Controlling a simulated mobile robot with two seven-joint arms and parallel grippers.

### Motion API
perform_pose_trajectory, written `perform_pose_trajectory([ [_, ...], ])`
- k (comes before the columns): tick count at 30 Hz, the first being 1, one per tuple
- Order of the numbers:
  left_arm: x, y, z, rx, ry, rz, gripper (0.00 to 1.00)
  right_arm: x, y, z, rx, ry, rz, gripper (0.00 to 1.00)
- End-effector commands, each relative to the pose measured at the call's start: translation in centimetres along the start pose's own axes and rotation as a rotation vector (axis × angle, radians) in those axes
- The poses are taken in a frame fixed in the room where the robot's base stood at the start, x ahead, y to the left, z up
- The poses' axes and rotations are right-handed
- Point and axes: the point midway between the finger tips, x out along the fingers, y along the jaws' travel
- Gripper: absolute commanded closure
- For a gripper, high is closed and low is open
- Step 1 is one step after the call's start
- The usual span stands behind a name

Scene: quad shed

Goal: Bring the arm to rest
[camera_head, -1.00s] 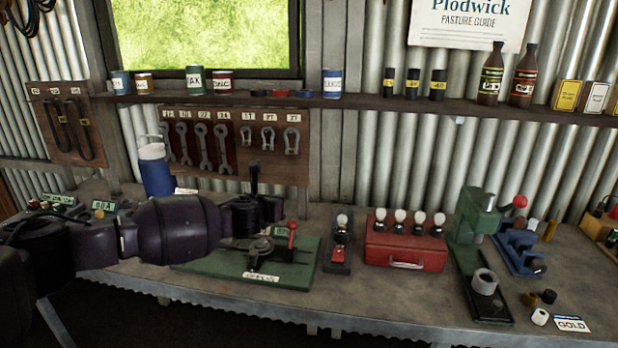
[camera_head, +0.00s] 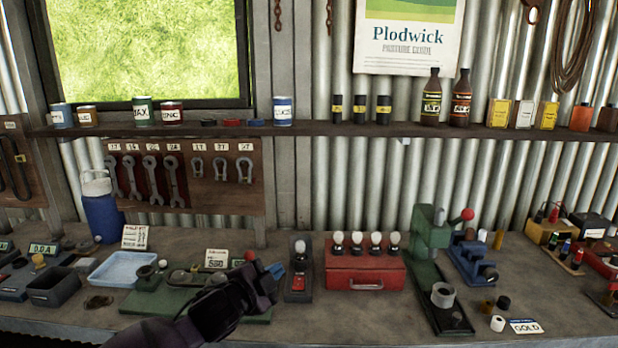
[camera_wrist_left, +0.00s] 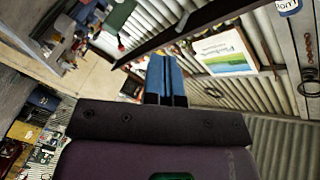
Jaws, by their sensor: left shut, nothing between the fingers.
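My left gripper (camera_head: 272,270) shows in the head view, low over the front of the workbench (camera_head: 420,318), in front of the green base plate (camera_head: 160,302) and left of the small dark stand with a bulb (camera_head: 299,283). Its blue fingers point right and are shut with nothing between them. In the left wrist view the shut blue fingers (camera_wrist_left: 166,80) stand together at the middle, with the poster and corrugated wall beyond, seen tilted. My right gripper is in neither view.
A red box with several bulbs (camera_head: 366,266) and a green press (camera_head: 430,250) stand right of the gripper. A pale blue tray (camera_head: 122,268) and a blue jug (camera_head: 101,215) are at the left. A shelf (camera_head: 400,128) with cans and bottles runs along the wall.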

Motion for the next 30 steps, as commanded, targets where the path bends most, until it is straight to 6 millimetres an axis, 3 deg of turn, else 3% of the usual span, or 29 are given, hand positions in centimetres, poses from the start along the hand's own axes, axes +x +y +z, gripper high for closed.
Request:
perform_pose_trajectory([
  [1, -1.0, 1.2, 0.5, -0.093, -0.005, -0.008, 1.00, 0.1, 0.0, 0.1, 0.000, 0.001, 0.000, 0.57],
  [9, -6.7, 5.3, 4.2, -0.486, -0.066, -0.081, 1.00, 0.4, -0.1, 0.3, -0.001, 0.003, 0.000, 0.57],
  [17, -13.6, 9.8, 9.3, -0.736, -0.192, -0.170, 1.00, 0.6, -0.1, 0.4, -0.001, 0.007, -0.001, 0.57],
  [23, -20.2, 14.3, 13.4, -0.857, -0.336, -0.230, 1.00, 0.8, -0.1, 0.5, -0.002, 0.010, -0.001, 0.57],
  [30, -29.1, 21.0, 17.0, -0.974, -0.543, -0.271, 1.00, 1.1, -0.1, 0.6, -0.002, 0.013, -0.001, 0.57],
])
